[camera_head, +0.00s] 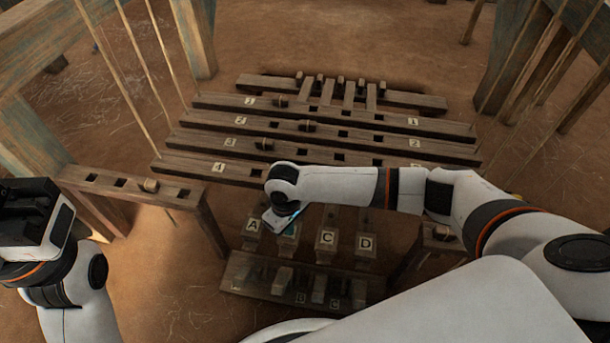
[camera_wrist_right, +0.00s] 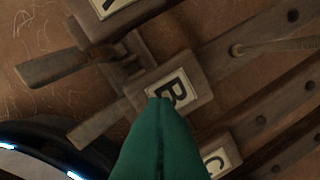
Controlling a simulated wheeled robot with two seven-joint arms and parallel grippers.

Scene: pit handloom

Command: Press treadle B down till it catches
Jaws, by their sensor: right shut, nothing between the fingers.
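Treadle B (camera_wrist_right: 180,88) shows in the right wrist view as a wooden block with a white letter plate. In the head view it is mostly hidden under my right gripper (camera_head: 289,231). The right gripper's green fingers (camera_wrist_right: 161,102) are shut and empty. Their tips overlap the lower edge of the B plate in the wrist view; I cannot tell whether they touch it. Treadle A (camera_head: 252,226) is to the left, and treadles C (camera_head: 327,240) and D (camera_head: 365,244) are to the right. My left gripper (camera_head: 35,212) is at the far left, its fingers not clear.
A low slotted rail (camera_head: 250,287) with several pegs and letter plates lies in front of the treadles. Numbered beams (camera_head: 330,122) cross behind. A side bench (camera_head: 120,184) with a peg stands left. Loom posts and cords rise at both sides. Bare earth floor lies around.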

